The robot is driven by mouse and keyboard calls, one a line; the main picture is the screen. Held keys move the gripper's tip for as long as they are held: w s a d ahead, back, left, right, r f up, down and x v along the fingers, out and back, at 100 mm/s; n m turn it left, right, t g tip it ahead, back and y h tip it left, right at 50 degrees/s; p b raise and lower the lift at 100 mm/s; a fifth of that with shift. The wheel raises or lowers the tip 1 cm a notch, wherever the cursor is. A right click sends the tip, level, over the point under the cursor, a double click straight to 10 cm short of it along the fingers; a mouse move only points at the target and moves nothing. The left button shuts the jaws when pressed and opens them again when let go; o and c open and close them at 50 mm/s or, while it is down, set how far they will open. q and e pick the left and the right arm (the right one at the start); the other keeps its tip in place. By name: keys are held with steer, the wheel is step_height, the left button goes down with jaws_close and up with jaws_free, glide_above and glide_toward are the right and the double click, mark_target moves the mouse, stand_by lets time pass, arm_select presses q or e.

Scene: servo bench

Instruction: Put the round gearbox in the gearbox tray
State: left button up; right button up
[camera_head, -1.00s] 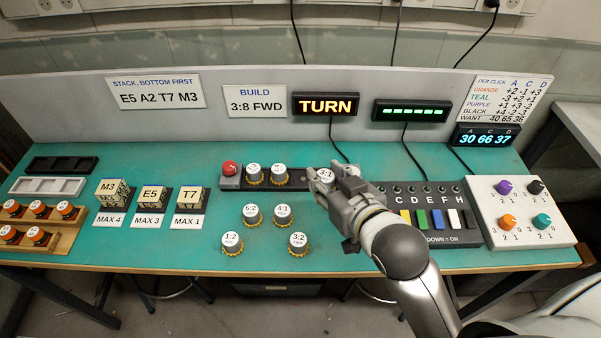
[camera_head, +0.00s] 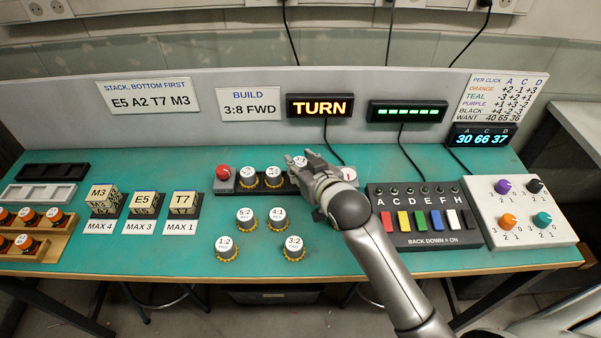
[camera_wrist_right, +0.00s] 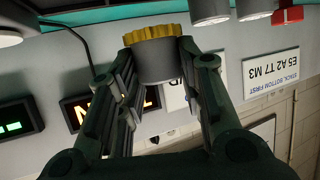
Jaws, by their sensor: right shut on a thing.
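The round gearbox (camera_head: 299,162), a grey cylinder with a yellow toothed rim, is held between the fingers of my right gripper (camera_head: 312,170). In the right wrist view the gearbox (camera_wrist_right: 157,58) sits between both fingers, which touch its sides; its yellow rim faces the top of the picture. A dark tray (camera_head: 236,187) with a red knob at its left end holds two grey gearboxes (camera_head: 261,177). The held gearbox is at the right part of this tray; my gripper hides the tray's right end. I cannot tell whether it touches the tray. My left gripper is not in view.
Several loose gearboxes (camera_head: 278,218) stand on the teal bench in front of the tray. A switch panel (camera_head: 408,242) is right of my arm, with a knob box (camera_head: 550,234) beyond it. Letter blocks (camera_head: 144,204) stand to the left. A whitish round thing (camera_head: 349,174) shows behind my gripper.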

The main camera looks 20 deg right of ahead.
steer(key=shift+w+f, duration=0.35)
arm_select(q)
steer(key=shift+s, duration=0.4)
arm_select(e)
steer(key=shift+w+f, duration=0.15)
steer(key=shift+f, duration=1.55)
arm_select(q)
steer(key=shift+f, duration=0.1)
arm_select(e)
steer(key=shift+f, duration=0.2)
steer(key=o, duration=1.1)
steer(key=shift+c, duration=0.2)
steer(key=shift+r, duration=0.1)
steer(key=shift+r, duration=0.1)
arm_select(q)
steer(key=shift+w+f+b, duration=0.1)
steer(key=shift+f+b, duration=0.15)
steer(key=shift+b, duration=0.1)
arm_select(e)
steer(key=v, duration=1.2)
